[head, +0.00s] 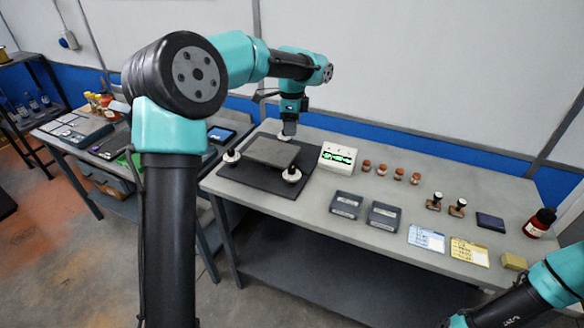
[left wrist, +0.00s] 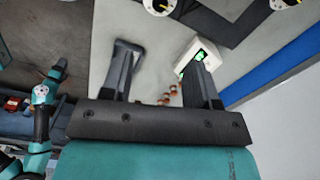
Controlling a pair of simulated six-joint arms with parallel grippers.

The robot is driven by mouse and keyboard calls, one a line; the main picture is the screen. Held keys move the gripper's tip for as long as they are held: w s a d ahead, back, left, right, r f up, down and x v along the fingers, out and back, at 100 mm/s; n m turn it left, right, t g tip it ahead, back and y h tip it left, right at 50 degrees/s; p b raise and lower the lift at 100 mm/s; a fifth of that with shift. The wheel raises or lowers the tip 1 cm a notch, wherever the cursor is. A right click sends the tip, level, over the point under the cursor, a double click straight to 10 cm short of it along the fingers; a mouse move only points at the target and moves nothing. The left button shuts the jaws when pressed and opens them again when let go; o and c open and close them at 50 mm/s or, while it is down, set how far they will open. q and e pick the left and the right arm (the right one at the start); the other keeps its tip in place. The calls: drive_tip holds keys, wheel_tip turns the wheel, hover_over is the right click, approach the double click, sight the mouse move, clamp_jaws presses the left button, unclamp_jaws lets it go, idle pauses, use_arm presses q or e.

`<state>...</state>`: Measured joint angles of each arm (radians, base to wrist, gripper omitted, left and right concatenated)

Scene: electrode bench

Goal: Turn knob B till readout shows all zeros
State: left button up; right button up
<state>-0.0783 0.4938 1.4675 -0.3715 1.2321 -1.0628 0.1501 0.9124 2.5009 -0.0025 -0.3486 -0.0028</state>
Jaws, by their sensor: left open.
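A grey plate (head: 272,151) lies on a black base (head: 228,171) at the left of the bench. Three pale knobs stand around it: a left knob (head: 231,156), a front right knob (head: 291,175) and a back knob (head: 284,136). I cannot read which is B. The white readout box (head: 338,157) shows green characters too small to read. My left gripper (head: 289,128) points down at the back knob; I cannot tell whether they touch. In the left wrist view its open fingers (left wrist: 162,60) have nothing between them, and one partly covers the readout box (left wrist: 188,52).
Several small brown jars (head: 382,169) stand right of the readout. Two dark boxes (head: 345,204), stamps (head: 457,207), cards (head: 427,238) and a dark red bottle (head: 540,222) sit farther right. My right arm (head: 520,305) shows at the lower right; its gripper is not distinguishable.

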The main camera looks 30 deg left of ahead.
sight(292, 169)
use_arm(q)
wheel_tip(292, 169, down, 17)
drive_tip(key=shift+r, duration=0.1)
idle(0.5)
drive_tip(key=shift+c, duration=0.4)
drive_tip(key=c, duration=0.8)
drive_tip(key=shift+c, duration=0.2)
drive_tip(key=shift+n, duration=2.9)
